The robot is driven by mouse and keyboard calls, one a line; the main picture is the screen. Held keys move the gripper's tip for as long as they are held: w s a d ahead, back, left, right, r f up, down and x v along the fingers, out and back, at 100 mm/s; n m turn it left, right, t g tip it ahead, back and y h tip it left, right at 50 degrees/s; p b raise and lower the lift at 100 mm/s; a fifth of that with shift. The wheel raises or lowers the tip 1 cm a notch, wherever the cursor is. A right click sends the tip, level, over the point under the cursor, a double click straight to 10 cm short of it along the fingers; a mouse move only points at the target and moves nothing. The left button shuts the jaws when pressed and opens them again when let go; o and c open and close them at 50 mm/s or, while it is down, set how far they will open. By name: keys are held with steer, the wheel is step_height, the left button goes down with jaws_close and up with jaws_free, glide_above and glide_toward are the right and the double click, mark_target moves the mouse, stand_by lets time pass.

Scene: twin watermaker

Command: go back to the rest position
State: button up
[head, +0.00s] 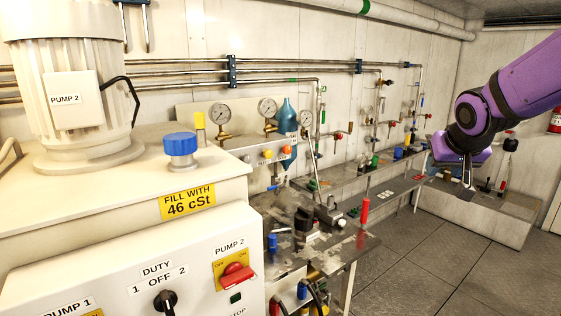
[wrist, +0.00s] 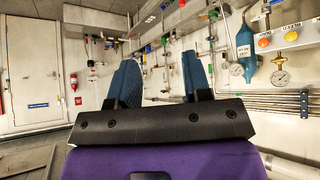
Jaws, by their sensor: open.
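My gripper (head: 467,176) hangs from my purple arm at the right of the head view, over the floor and in front of the far bench. In the wrist view my gripper (wrist: 160,82) shows two blue fingers held well apart, with nothing between them. It is open and empty, and touches nothing that I can see. The head view shows the fingers small and partly dark.
A white cabinet (head: 120,255) with a pump motor (head: 72,80) and blue cap (head: 181,150) fills the left. Gauges, pipes and a blue bottle (head: 287,117) line the wall. A cluttered workbench (head: 345,250) stands mid-picture. The grey floor (head: 440,265) at right is clear.

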steer(key=s+a+r+n+g+y, duration=0.1)
steer(key=s+a, duration=0.1)
steer(key=s, duration=1)
steer(key=s+a+r+g, duration=0.1)
steer(key=s+a, duration=0.1)
steer(key=s, duration=1.1)
steer(key=shift+a+n+y, duration=0.3)
steer(key=shift+n+y, duration=0.1)
